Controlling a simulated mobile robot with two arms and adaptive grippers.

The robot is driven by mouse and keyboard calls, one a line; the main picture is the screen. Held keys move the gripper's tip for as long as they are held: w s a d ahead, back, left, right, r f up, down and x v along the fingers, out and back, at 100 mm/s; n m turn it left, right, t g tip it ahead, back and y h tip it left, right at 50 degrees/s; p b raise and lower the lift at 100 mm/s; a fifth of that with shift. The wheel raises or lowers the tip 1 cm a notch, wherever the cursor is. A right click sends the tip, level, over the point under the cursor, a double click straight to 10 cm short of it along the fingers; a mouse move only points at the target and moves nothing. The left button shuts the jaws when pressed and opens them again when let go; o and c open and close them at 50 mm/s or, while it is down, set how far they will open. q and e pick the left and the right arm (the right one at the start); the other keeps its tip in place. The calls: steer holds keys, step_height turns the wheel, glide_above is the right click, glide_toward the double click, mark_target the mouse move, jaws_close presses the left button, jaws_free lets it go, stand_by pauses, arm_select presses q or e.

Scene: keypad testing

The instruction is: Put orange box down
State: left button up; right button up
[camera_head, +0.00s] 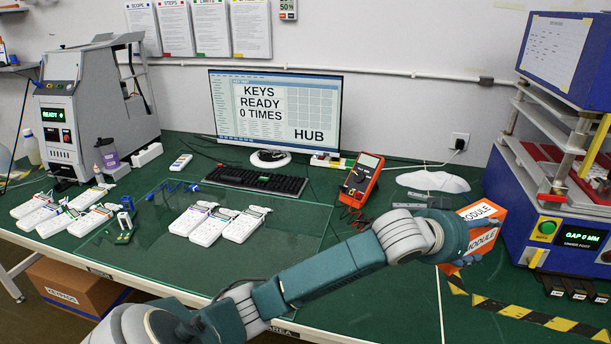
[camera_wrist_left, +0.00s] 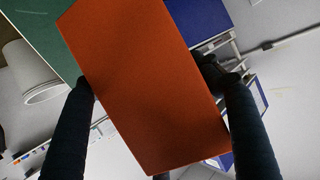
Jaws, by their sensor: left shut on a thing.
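The orange box (camera_head: 484,222) has white labels reading "MODULE" and is at the right of the head view, over or on the green table near the blue press. My left gripper (camera_head: 462,254) is shut on it, with the hand partly covering its left side. In the left wrist view the plain orange face of the box (camera_wrist_left: 145,85) fills the middle, between the two dark fingers of the left gripper (camera_wrist_left: 155,88). I cannot tell whether the box touches the table. My right gripper is not in view.
The blue press (camera_head: 560,230) stands right of the box. Yellow-black tape (camera_head: 520,312) marks the table in front. An orange multimeter (camera_head: 362,178), a keyboard (camera_head: 255,180), a monitor (camera_head: 275,110) and several white keypads (camera_head: 205,222) lie further left. The green table (camera_head: 440,178) has some bare room behind the arm.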

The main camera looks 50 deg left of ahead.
arm_select(q)
steer(key=shift+w, duration=0.2)
step_height(320, 180, down, 20)
steer(key=shift+r, duration=0.15)
stand_by(0.4)
steer(key=shift+b, duration=0.3)
steer(key=o, duration=1.3)
steer(key=shift+o, duration=0.2)
steer(key=v, duration=1.2)
